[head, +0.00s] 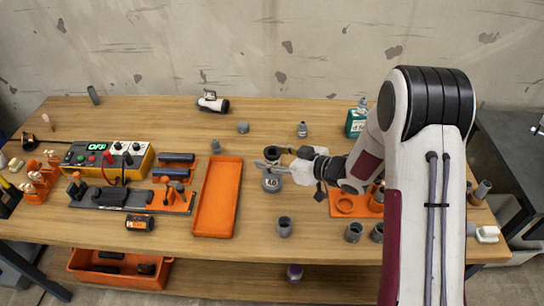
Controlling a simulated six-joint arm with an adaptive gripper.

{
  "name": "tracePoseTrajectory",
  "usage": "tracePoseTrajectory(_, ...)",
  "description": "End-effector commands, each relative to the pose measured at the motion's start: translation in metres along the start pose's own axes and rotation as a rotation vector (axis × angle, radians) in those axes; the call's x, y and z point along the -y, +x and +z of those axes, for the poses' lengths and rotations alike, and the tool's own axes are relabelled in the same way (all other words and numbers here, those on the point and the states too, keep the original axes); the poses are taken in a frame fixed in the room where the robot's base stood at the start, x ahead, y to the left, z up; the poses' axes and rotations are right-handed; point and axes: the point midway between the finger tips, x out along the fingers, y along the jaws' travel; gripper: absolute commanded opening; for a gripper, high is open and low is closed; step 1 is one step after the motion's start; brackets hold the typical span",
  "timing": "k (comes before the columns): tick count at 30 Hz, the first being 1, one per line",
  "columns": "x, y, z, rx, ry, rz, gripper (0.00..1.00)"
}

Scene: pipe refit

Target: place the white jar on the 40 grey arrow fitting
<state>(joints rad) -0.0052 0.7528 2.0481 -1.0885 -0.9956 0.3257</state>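A grey fitting marked 40 (271,185) stands on the table just left of the middle, right of the orange tray. My gripper (272,164) reaches in from the right, directly above and behind this fitting in the picture. A dark round rim (272,152) shows beside its fingers; I cannot tell whether they hold it. The finger gap is too small to read. A white cylinder with a dark end (212,102) lies on its side at the back; I cannot tell whether it is the white jar. No arrow is readable on the fitting.
A long orange tray (217,232) stands left of the gripper. Several grey fittings, including one at the front (284,227), stand nearby. An orange holder (345,214) lies partly behind my arm. A green bottle (354,126) stands at the back. The back middle table is mostly clear.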

Motion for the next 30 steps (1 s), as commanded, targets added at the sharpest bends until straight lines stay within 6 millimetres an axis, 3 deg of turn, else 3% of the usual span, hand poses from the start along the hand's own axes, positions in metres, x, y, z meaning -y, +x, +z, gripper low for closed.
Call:
tracePoseTrajectory(14, 0.000, -0.005, -0.003, 0.000, -0.001, 0.001, 0.47)
tracePoseTrajectory(20, -0.001, -0.024, -0.003, -0.001, 0.000, 0.002, 0.47)
tracePoseTrajectory(30, -0.001, -0.073, -0.003, -0.001, 0.000, 0.003, 0.47)
